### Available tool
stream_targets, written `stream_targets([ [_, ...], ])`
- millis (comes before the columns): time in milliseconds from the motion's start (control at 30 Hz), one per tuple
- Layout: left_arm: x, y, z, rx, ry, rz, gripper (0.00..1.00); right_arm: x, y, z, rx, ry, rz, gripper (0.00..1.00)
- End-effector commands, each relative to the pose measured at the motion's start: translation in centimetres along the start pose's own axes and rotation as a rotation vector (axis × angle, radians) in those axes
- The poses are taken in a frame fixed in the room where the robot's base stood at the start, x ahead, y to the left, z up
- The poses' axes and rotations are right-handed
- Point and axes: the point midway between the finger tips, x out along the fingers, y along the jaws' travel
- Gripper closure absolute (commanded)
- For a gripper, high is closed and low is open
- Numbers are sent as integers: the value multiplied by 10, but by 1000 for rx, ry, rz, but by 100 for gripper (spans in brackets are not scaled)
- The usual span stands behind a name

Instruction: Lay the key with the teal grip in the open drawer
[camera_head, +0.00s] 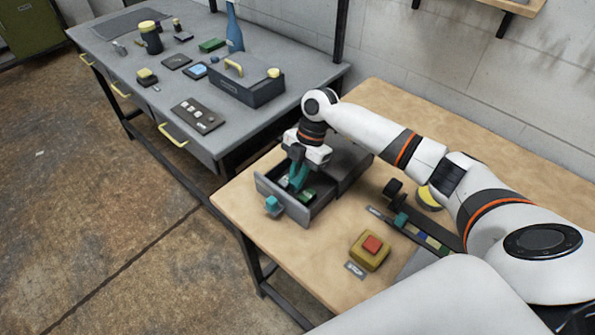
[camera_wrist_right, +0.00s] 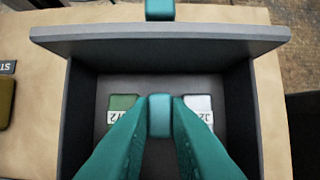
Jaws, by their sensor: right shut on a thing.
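The open drawer (camera_head: 295,209) sticks out of a grey cabinet on the wooden table; its front panel also shows in the right wrist view (camera_wrist_right: 160,40). My right gripper (camera_head: 296,184) points down into the drawer space. In the right wrist view its teal fingers (camera_wrist_right: 159,116) are shut on a small teal block, the grip of the key (camera_wrist_right: 159,104). The key's shaft is hidden, and I cannot tell whether the key touches the drawer floor. A green tag (camera_wrist_right: 122,106) and a white tag (camera_wrist_right: 198,104) lie in the drawer on either side of the grip. My left gripper is out of view.
A teal knob (camera_head: 272,204) projects from the drawer front. A yellow box with a red button (camera_head: 372,244) and a dark strip with coloured pieces (camera_head: 424,234) stand to the right. A grey bench (camera_head: 130,70) with a toolbox (camera_head: 247,88) and several small things is behind left.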

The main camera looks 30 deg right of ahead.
Motion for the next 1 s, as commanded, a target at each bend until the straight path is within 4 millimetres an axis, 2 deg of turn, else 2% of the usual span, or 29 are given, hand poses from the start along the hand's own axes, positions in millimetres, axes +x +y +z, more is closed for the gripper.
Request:
stream_targets([
  [100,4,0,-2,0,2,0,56,6,0,-2,0,0,-1,100],
  [367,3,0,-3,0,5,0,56,6,0,-2,-1,0,-1,100],
  [400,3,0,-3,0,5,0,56,6,0,-2,-1,0,-1,83],
  [533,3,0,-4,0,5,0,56,6,0,-2,-1,0,-1,62],
  [767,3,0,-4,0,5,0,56,6,0,-2,-1,0,-1,57],
  [900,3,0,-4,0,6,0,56,6,0,-2,-1,0,-1,37],
  [1000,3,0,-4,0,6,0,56,6,0,-2,-1,0,-1,37],
])
